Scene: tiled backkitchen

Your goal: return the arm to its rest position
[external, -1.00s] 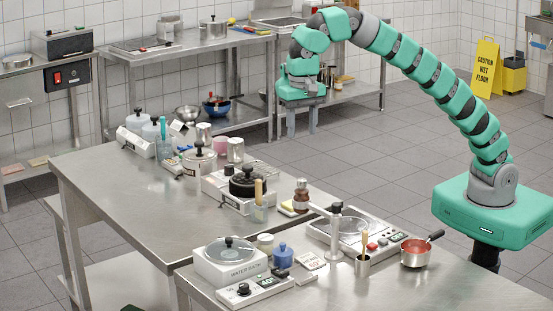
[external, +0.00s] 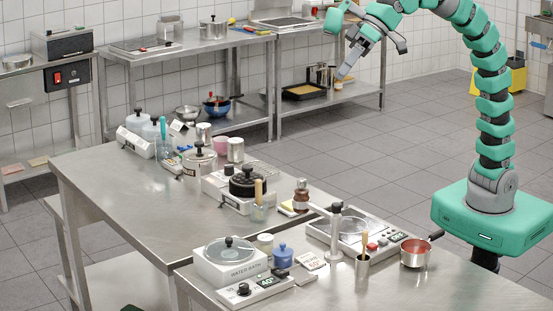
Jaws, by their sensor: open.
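My green and grey arm rises from its green base at the right and bends over to the left near the top edge of the external view. Part of the arm's upper bend is cut off by the top edge. My gripper (external: 372,62) hangs in the air above the floor, behind and above the tables. Its two grey fingers are spread apart, one toward the lower left and one toward the right. It is open and nothing shows between the fingers.
The front steel table (external: 455,290) holds a water bath (external: 230,262), a red-filled saucepan (external: 415,255) and a scale-like device. The left steel table (external: 110,190) holds several pots and jars. Shelving (external: 330,98) stands behind. A yellow bucket (external: 513,77) stands at the back right. The tiled floor between is clear.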

